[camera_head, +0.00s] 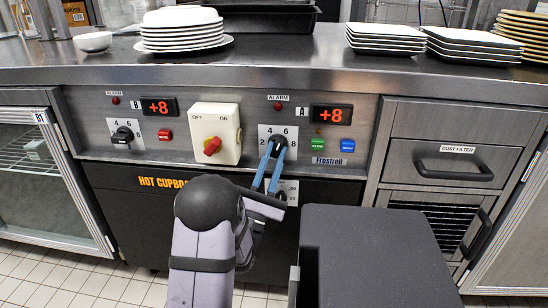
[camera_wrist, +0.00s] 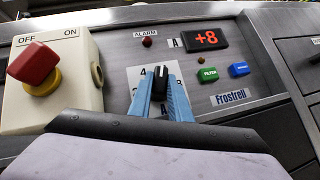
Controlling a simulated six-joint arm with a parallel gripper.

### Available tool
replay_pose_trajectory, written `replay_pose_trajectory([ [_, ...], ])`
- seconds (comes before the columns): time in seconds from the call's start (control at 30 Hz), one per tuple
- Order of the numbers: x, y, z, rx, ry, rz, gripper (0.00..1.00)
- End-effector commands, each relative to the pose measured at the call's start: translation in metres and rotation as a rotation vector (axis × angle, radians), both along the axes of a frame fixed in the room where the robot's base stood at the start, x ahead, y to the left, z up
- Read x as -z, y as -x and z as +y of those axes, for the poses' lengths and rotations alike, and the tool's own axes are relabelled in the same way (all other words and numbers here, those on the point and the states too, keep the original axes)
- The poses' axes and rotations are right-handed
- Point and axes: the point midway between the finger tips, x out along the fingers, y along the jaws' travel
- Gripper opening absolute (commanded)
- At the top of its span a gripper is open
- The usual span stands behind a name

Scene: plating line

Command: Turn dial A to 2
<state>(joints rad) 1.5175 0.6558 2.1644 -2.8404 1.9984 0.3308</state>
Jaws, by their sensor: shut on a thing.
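Dial A (camera_head: 278,142) is a black knob on a white plate numbered 2, 4, 6 and more, on the steel panel right of the red switch. It also shows in the wrist view (camera_wrist: 161,77), with a light mark at its top, pointing roughly up; the exact setting is hard to read. My gripper (camera_head: 273,156) has its two blue fingers on either side of the knob, shut on it. In the wrist view the gripper (camera_wrist: 161,92) hides the lower part of the number plate. The display labelled A (camera_head: 332,115) reads +8 in red.
A cream box with a red rotary switch (camera_head: 212,147) stands out just left of dial A. Dial B (camera_head: 122,135) and its display (camera_head: 159,107) are further left. Green (camera_head: 319,144) and blue (camera_head: 347,145) buttons are close on the right. Plate stacks (camera_head: 183,30) stand on the counter above.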

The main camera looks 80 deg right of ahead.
Motion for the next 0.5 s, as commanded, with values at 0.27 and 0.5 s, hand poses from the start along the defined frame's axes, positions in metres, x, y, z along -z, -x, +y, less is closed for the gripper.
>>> replay_pose_trajectory([
  [0.27, 0.0001, 0.0, -0.0005, 0.0, -0.001, -0.001, 0.36],
  [0.5, 0.002, -0.0005, 0.0008, -0.001, -0.001, -0.001, 0.36],
])
